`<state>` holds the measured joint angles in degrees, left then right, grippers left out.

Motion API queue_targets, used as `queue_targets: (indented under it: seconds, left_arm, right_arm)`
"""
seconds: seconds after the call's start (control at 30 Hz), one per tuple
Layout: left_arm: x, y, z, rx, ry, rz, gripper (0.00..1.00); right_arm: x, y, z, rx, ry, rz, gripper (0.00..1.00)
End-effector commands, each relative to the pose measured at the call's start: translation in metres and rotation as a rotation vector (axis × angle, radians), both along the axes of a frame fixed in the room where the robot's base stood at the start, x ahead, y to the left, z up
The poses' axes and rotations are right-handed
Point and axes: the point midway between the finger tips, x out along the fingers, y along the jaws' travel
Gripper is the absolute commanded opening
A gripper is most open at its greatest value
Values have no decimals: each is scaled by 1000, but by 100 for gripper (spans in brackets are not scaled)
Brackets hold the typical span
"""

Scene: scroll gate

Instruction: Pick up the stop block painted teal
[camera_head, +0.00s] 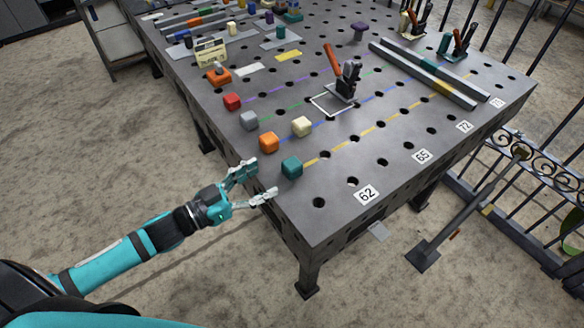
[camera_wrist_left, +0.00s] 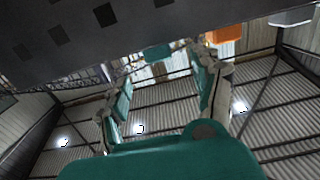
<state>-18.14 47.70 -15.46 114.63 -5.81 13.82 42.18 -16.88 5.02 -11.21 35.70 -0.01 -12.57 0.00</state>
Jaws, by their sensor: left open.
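The teal stop block (camera_head: 292,168) sits on the dark table near its front left edge, at the end of a yellow line. My left gripper (camera_head: 262,180) is open and empty at that edge, its fingers pointing toward the teal block with a small gap between. In the left wrist view, a small teal block (camera_wrist_left: 157,52) shows beyond and between the open fingers, at the table's edge. My right gripper is in neither view.
An orange block (camera_head: 269,142) and a cream block (camera_head: 302,126) stand close behind the teal one. Grey (camera_head: 249,120) and red (camera_head: 232,102) blocks follow along the edge. A toggle clamp (camera_head: 346,80) stands further in. The table right of the teal block is clear.

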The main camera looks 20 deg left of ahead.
Motion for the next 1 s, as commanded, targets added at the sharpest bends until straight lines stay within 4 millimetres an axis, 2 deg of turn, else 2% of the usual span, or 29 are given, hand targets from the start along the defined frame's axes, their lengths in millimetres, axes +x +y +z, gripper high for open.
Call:
queue_targets:
  seconds: [0.1,0.4,0.7,1.0]
  left_arm:
    - [17,-12,3,1,-4,0,65]
    - [34,-27,0,0,-1,1,65]
    - [66,-53,-3,2,-1,1,65]
    - [69,-57,-4,1,1,0,65]
  right_arm:
    - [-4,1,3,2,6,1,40]
    - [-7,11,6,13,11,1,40]
    - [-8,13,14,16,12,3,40]
    - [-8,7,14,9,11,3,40]
